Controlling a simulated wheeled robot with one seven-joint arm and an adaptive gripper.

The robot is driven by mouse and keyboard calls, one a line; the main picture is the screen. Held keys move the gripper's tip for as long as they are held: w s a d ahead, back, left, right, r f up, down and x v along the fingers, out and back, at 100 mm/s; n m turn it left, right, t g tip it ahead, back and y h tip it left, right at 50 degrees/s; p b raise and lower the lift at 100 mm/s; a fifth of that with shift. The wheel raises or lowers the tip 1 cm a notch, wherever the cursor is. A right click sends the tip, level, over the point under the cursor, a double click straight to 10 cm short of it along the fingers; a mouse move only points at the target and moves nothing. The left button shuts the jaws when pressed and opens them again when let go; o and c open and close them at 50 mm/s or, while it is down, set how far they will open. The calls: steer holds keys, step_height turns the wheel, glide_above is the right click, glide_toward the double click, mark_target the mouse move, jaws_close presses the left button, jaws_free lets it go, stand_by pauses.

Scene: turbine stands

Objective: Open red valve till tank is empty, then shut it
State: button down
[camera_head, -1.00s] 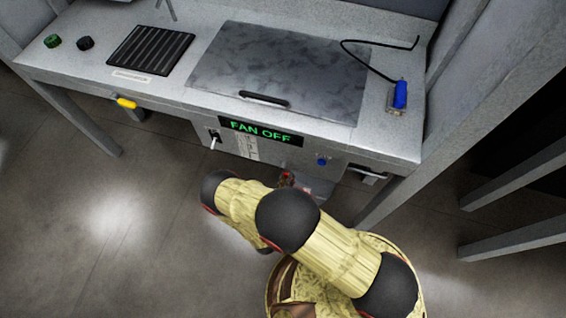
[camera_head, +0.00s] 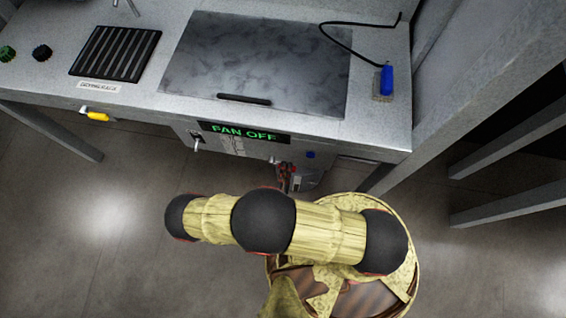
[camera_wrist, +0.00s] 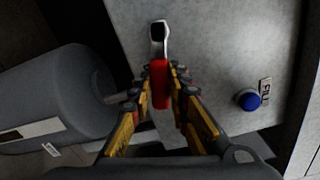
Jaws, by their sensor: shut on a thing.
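The red valve handle (camera_wrist: 160,86) is a red lever on a metal stem, on the grey panel in the wrist view. My gripper (camera_wrist: 157,88) has its yellow and dark fingers on either side of the red lever and is shut on it. In the head view my gripper (camera_head: 286,179) is small and partly hidden by my arm, below the console front. A grey cylinder, which looks like the tank (camera_wrist: 65,90), lies left of the handle. Its fill level cannot be seen.
A blue button (camera_wrist: 249,99) beside a "FILL" label sits right of the handle. The console (camera_head: 350,120) has a "FAN OFF" display (camera_head: 244,132), a toggle switch (camera_head: 197,142) and a yellow handle (camera_head: 97,117). A grey post (camera_head: 470,90) stands at right. Floor at left is clear.

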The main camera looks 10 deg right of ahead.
steer(key=shift+r+n, duration=0.35)
steer(key=shift+n, duration=0.35)
steer(key=shift+r+n, duration=0.3)
steer(key=shift+n, duration=0.4)
steer(key=c, duration=1.7)
jaws_free()
steer(key=shift+r, duration=0.1)
